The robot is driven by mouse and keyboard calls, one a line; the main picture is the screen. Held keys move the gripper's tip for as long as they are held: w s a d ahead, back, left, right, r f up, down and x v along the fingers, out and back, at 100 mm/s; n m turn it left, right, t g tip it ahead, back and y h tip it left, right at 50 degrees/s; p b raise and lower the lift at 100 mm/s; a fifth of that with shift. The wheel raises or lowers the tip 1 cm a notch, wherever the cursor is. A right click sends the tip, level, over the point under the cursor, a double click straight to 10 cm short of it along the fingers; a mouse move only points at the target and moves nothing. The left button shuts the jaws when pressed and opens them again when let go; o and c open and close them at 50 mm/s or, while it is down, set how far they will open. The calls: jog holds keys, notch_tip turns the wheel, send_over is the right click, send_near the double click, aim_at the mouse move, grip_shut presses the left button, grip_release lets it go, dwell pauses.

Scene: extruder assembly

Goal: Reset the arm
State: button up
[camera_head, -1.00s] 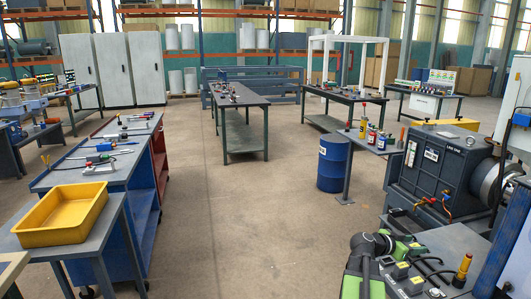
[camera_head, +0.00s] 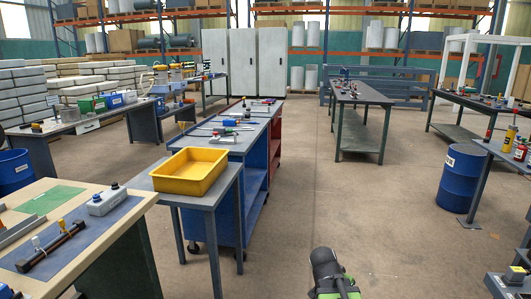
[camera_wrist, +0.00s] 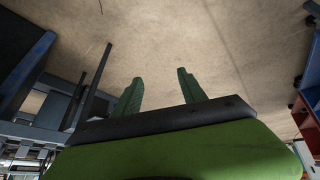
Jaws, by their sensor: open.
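My gripper (camera_wrist: 160,90) shows in the wrist view. Its two green fingers stand apart with nothing between them, and bare concrete floor lies beyond them. In the head view only a black and green part of my arm (camera_head: 335,278) shows at the bottom edge, right of the middle. The fingers are out of sight there.
A yellow tray (camera_head: 191,171) sits on a small grey table left of centre, before a blue tool cart (camera_head: 228,203). A workbench (camera_head: 22,226) with parts is at the front left. A blue drum (camera_head: 461,178) stands right. The floor (camera_head: 340,210) between is clear.

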jog(key=s+a+f+n+g+y, duration=0.2)
jog(key=s+a+n+y, duration=0.15)
jog(key=a, duration=0.25)
jog(key=s+a+f+n+g+y, duration=0.1)
jog(key=s+a+f+n+y, duration=0.1)
jog(key=s+a+n, duration=0.35)
notch_tip(320, 180, up, 25)
jog(key=w+a+p, duration=0.1)
jog(key=p, duration=2.3)
jog(key=shift+w, duration=0.4)
jog(key=shift+a+h, duration=0.1)
jog(key=shift+h, duration=0.15)
